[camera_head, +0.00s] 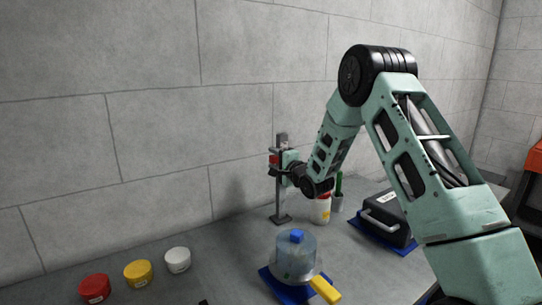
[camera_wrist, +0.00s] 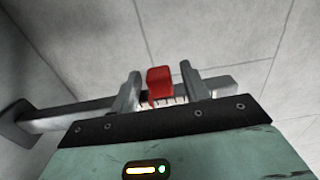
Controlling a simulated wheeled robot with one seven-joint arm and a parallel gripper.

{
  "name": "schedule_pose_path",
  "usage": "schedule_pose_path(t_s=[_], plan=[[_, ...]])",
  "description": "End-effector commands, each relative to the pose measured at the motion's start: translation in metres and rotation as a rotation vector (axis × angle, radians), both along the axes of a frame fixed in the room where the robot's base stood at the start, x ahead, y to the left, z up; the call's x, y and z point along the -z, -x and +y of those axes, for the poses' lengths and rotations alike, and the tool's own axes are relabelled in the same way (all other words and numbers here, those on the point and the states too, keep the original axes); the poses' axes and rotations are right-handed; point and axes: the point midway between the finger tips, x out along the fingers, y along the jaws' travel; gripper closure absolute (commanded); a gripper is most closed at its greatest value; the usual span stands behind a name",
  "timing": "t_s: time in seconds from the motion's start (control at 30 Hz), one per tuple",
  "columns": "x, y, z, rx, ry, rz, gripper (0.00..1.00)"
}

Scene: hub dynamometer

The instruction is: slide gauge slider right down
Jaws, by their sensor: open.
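The gauge is an upright grey post (camera_head: 278,198) on a small foot, standing near the wall in the head view. Its red slider (camera_head: 273,161) sits on the upper part of the post. My gripper (camera_head: 278,163) is at the height of the slider. In the wrist view the red slider (camera_wrist: 159,82) lies between my two open fingers (camera_wrist: 160,88). I see a gap on the right; the left finger is very close, and contact there is unclear. The post (camera_wrist: 65,116) runs across behind the fingers, with scale marks partly hidden beside the slider.
A white bottle (camera_head: 321,210) and a black case (camera_head: 387,218) stand to the right. Red (camera_head: 95,288), yellow (camera_head: 138,273) and white (camera_head: 177,260) round containers are at left.

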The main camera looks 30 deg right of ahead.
Motion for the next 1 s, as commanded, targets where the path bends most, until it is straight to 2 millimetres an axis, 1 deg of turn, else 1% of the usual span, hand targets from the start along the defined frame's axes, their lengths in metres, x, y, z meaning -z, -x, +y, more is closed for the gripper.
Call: schedule_pose_path(t_s=[0.03,0.1,0.2,0.53,0.57,0.6,0.7,0.87,1.0], plan=[[-0.001,-0.007,0.0,0.0,0.001,-0.001,0.55],[-0.001,-0.014,0.0,0.0,0.001,-0.001,0.55],[0.0,-0.021,0.001,0.0,0.001,0.0,0.55],[0.0,-0.024,0.001,0.0,0.0,0.0,0.55],[0.0,-0.024,0.001,0.0,0.0,0.0,0.63],[0.0,-0.024,0.001,0.0,0.0,0.0,0.74],[0.0,-0.024,0.001,0.0,0.0,0.0,1.0],[0.002,-0.023,0.001,0.0,0.0,0.0,1.0],[0.017,-0.023,0.0,0.001,0.0,0.002,1.0]])
